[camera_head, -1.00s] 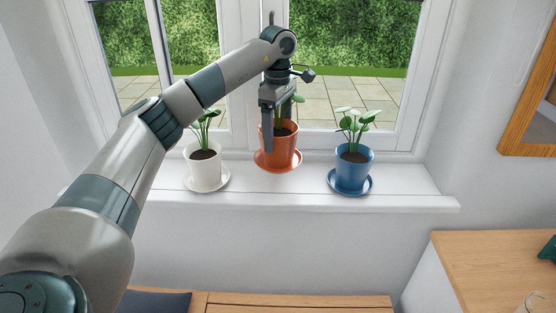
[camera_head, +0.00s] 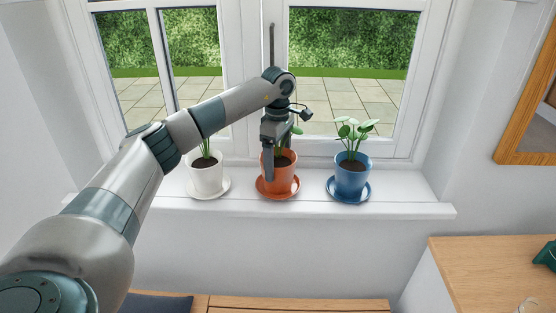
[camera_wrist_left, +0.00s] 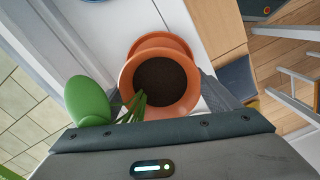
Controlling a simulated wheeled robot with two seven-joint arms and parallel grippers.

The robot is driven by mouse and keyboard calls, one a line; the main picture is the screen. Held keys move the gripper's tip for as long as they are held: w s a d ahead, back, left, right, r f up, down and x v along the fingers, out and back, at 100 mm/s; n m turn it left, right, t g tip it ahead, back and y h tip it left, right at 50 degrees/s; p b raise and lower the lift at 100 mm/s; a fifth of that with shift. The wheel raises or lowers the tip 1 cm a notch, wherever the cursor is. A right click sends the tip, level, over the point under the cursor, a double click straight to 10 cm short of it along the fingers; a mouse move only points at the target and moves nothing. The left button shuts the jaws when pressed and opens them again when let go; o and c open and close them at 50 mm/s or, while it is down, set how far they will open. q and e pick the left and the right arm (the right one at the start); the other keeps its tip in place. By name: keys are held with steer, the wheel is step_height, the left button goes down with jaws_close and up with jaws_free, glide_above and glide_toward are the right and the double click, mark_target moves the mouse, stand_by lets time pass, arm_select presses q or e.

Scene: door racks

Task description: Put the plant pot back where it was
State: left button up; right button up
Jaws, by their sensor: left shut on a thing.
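The orange plant pot (camera_head: 283,184) stands upright on its orange saucer (camera_head: 278,196), in the middle of the white windowsill. My left gripper (camera_head: 278,160) reaches down from above and is shut on this pot, one finger showing on its left side. In the left wrist view, the orange pot (camera_wrist_left: 163,50) shows soil and green stems, with dark finger parts on both sides of its rim. The saucer looks level with the sill; I cannot tell whether it touches. My right gripper is not in view.
A white pot (camera_head: 207,177) on a white saucer stands to the left, under my forearm. A blue pot (camera_head: 351,178) on a blue saucer stands to the right. The window (camera_head: 350,70) is behind; the sill's front edge (camera_head: 330,211) is close in front.

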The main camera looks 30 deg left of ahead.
arm_select(q)
steer(key=shift+f, duration=0.25)
steer(key=shift+f, duration=0.15)
steer(key=o, duration=2)
steer(key=shift+o, duration=0.2)
